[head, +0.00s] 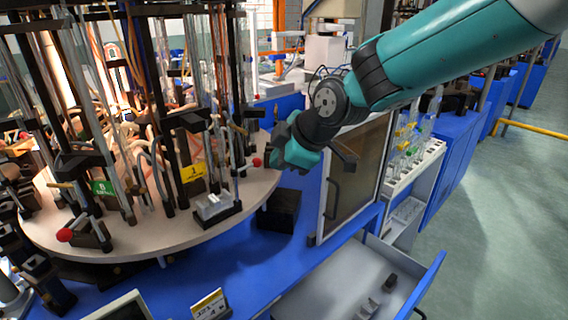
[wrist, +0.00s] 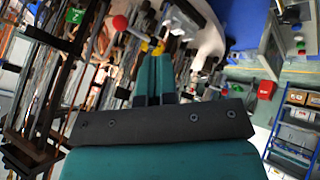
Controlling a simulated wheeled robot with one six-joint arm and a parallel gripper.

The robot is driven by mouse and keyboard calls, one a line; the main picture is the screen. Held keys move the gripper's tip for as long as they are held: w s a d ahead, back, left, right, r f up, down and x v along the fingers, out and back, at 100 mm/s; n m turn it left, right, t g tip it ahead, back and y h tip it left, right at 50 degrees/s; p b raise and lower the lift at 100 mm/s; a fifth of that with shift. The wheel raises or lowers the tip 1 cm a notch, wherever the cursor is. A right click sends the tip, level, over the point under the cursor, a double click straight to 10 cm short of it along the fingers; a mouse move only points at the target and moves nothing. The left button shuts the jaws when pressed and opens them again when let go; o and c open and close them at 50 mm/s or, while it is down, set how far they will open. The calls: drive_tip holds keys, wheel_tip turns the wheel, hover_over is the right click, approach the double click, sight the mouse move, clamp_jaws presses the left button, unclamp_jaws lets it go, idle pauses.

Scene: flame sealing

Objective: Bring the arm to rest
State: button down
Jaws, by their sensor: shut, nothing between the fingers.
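My teal arm reaches in from the upper right in the head view. Its end bends down beside the right edge of the round turntable (head: 120,243). The wrist view shows my gripper (wrist: 153,54) with its two teal fingers side by side, closed and holding nothing. In the head view the fingers are hidden behind the wrist housing. The gripper is apart from the turntable's glassware, as far as I can tell.
The turntable carries tall glass tubes and black posts, with a yellow tag (head: 193,173) and a green tag (head: 103,187). A black block (head: 278,211) stands on the blue bench. A framed cabinet door (head: 355,175) and an open drawer (head: 345,285) lie to the right.

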drive_tip(key=shift+s+d+r, duration=0.2)
drive_tip(key=shift+d+r, duration=0.05)
drive_tip(key=shift+r, duration=0.1)
